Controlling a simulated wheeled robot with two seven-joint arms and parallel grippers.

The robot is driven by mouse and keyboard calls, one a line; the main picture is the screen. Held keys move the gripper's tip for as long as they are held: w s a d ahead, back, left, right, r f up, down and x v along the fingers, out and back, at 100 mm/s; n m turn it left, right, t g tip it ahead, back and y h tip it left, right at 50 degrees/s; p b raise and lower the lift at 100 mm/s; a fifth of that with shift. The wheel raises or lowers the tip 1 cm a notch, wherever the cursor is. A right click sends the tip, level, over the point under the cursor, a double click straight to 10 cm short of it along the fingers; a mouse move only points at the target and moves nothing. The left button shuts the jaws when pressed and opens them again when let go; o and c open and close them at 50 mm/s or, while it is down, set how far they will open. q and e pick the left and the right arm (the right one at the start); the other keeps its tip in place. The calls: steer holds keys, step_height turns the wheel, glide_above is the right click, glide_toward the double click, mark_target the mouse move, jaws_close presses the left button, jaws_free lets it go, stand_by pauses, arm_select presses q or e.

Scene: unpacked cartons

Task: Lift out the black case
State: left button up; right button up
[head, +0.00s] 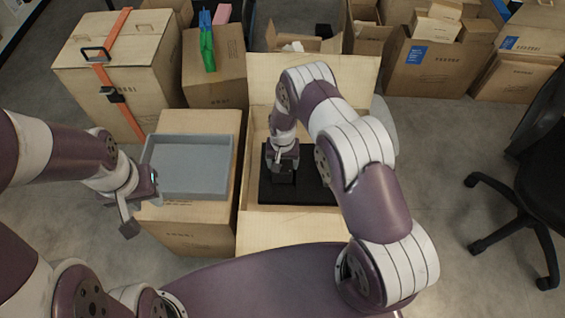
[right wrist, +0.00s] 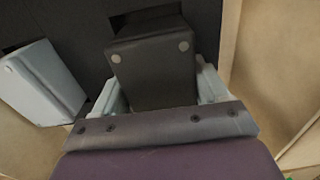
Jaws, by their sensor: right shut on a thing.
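The black case (right wrist: 150,62) stands between the fingers of my right gripper (right wrist: 160,98) in the right wrist view. Two pale round dots show on its top end. In the head view, my right gripper (head: 283,165) reaches down into the open carton (head: 257,125) and is shut on the case, over a black insert (head: 315,190). The insert also shows as a dark surface behind the case (right wrist: 75,28). How deep the case sits is hard to tell. My left gripper (head: 138,208) is open and empty, in front of the grey tray.
A grey tray (head: 192,194) sits on a closed carton left of the open one. A pale grey box (right wrist: 42,84) lies beside the case in the right wrist view. Strapped and open cartons stand behind. A black office chair (head: 540,180) is on the right.

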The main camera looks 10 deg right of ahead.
steer(key=r, duration=0.1)
steer(key=r+p, duration=0.1)
steer(key=r, duration=0.1)
steer(key=shift+s+d+r, duration=0.2)
steer(key=shift+d+r, duration=0.1)
steer(key=shift+r, duration=0.05)
steer(key=s+d+r+p, duration=0.3)
steer(key=s+d+r, duration=0.3)
steer(key=d, duration=0.2)
steer(key=shift+s+d, duration=0.35)
